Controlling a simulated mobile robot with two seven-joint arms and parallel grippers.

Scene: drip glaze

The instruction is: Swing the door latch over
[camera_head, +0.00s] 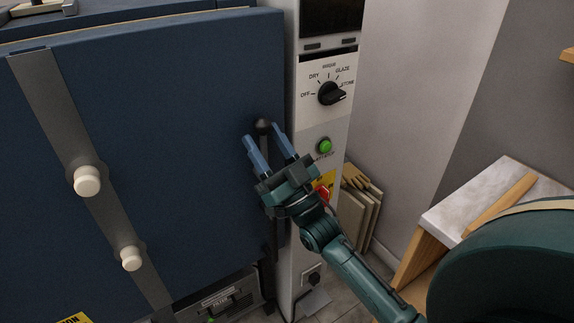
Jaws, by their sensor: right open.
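The blue kiln door (190,130) fills the left of the view and looks shut against the control column. The door latch (263,126) is a dark lever with a round black knob at its top, near the door's right edge. It looks upright; its lower part is mostly hidden behind my right gripper. My right gripper (262,135) is open, with its two blue fingers on either side of the lever just below the knob. I cannot tell whether either finger touches it. My left gripper is not in view.
Two pale knobs stick out from a metal strap (60,120) on the door. A shelf (460,205) stands at the right.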

